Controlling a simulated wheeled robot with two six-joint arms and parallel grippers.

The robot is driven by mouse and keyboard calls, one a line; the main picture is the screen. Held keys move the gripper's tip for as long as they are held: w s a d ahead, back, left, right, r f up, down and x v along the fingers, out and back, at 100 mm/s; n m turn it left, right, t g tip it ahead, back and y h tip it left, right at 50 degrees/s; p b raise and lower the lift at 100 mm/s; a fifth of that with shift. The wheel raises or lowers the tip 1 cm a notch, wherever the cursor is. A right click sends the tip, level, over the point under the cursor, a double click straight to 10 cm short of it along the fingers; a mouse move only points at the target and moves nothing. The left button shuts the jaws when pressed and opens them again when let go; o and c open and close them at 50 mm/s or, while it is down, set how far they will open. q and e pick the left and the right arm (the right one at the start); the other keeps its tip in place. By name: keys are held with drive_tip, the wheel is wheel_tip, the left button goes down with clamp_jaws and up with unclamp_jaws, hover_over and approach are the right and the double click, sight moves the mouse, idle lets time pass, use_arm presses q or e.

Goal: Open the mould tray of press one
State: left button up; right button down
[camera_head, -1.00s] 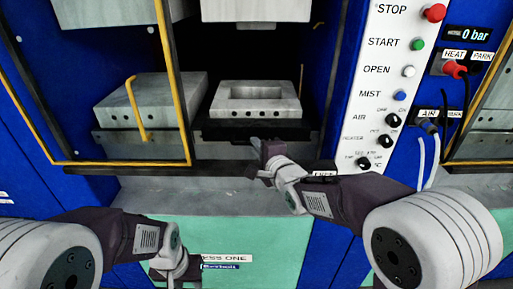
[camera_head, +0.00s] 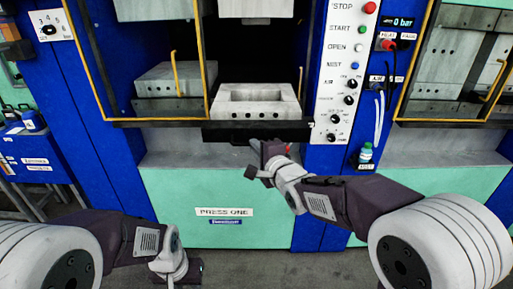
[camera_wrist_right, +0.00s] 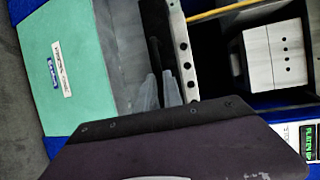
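The mould tray (camera_head: 230,132) of press one is a dark slab with a grey, hollowed mould block (camera_head: 283,109) on it. It stands out past the dark sill of the press. My right gripper (camera_head: 257,150) is at the tray's front edge. In the right wrist view, its pale fingers (camera_wrist_right: 160,92) are close together around a dark handle bar (camera_wrist_right: 154,50) on the tray front. The contact itself is partly hidden. My left gripper (camera_head: 185,272) is low at the bottom of the head view, away from the press; its fingertips are unclear.
The green front panel (camera_head: 165,205) carries a "PRESS ONE" label (camera_head: 225,212). The white control panel (camera_head: 342,75) is right of the tray. Yellow-edged guards flank the opening. Grey floor is clear in front.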

drive_tip(key=shift+w+f, duration=0.4)
drive_tip(key=c, duration=1.5)
unclamp_jaws()
drive_tip(key=shift+w, duration=0.3)
use_arm(q)
drive_tip(key=shift+w+f, duration=0.2)
drive_tip(key=shift+w, duration=0.25)
use_arm(e)
drive_tip(key=shift+s+r, duration=0.1)
use_arm(q)
drive_tip(key=shift+s+f, duration=0.1)
use_arm(e)
drive_tip(key=v, duration=0.9)
drive_tip(key=shift+d, duration=0.1)
